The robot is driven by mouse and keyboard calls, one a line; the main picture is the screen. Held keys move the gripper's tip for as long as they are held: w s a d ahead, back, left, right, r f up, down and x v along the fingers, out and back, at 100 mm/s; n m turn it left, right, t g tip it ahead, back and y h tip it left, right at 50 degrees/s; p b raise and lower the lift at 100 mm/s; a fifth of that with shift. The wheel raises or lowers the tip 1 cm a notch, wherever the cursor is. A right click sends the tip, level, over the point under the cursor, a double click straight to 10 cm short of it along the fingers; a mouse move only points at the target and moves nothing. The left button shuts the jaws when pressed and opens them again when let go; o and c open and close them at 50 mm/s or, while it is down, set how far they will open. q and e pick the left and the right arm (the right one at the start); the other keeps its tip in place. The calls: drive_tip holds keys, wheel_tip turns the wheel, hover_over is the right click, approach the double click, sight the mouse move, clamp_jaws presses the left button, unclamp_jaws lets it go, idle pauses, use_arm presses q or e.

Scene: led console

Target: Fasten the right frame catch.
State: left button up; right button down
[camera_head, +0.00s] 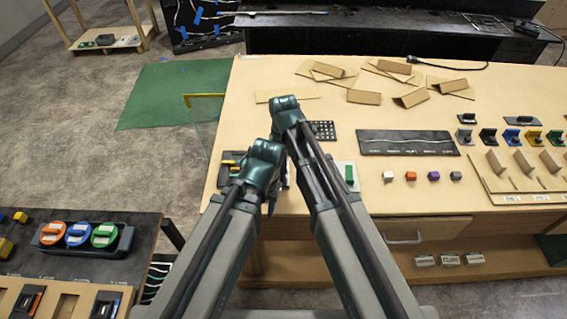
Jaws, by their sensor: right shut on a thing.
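My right gripper (287,110) is at the end of the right arm, over the left part of the worktable. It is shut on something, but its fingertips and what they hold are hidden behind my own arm. My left gripper (270,200) shows only in part near the table's front edge, and its jaws cannot be made out. A dark unit with yellow pieces (229,170) lies at the table's front left, partly covered by my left arm. A white plate with a green block (349,174) is just right of my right arm. I cannot make out the right frame catch clearly.
The worktable (400,200) holds a black strip panel (407,143), small coloured blocks (411,176) and cardboard pieces (363,97). A yellow bar (204,96) stands at its left edge. A bench with coloured round parts (79,234) is at lower left.

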idle(0.3)
drive_tip(key=c, duration=0.9)
unclamp_jaws()
drive_tip(key=shift+o, duration=0.2)
drive_tip(key=shift+r, duration=0.15)
wheel_tip(320, 180, up, 14)
drive_tip(key=p, duration=1.4)
drive_tip(key=shift+f, duration=0.2)
